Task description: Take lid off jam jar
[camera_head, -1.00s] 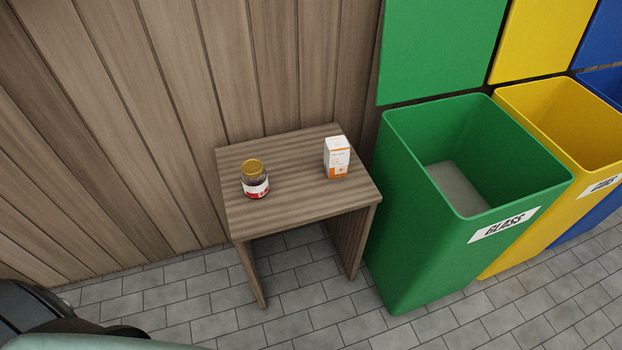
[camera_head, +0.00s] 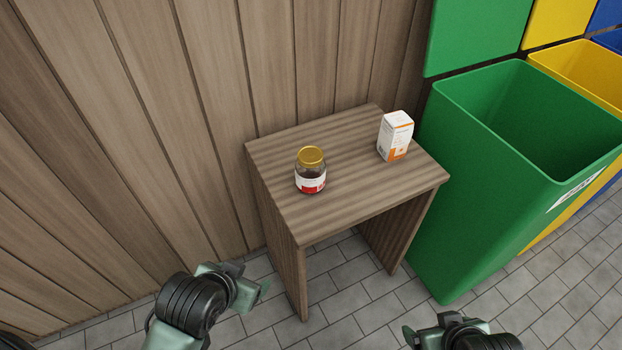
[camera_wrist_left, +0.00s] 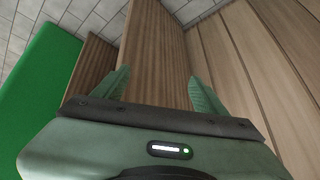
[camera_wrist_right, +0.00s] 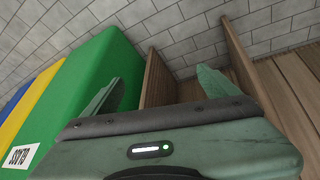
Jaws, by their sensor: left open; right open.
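The jam jar (camera_head: 311,178) stands upright on the small wooden table, near its left front side. Its gold lid (camera_head: 311,156) is on top, and a red and white label shows on its side. My left gripper (camera_head: 258,288) is open and empty, in front of the table at lower left, apart from the jar. Its fingers (camera_wrist_left: 160,88) show spread in the left wrist view. My right gripper (camera_head: 425,335) is open and empty at the bottom edge, right of the table's front. Its fingers (camera_wrist_right: 160,90) show spread in the right wrist view. The jar is in neither wrist view.
A white and orange carton (camera_head: 395,137) stands on the table's (camera_head: 352,203) right rear part. A green bin (camera_head: 450,200) stands close to the table's right side, with a yellow bin (camera_head: 570,62) beyond. A wooden wall (camera_head: 130,120) is behind. The tabletop around the jar is clear.

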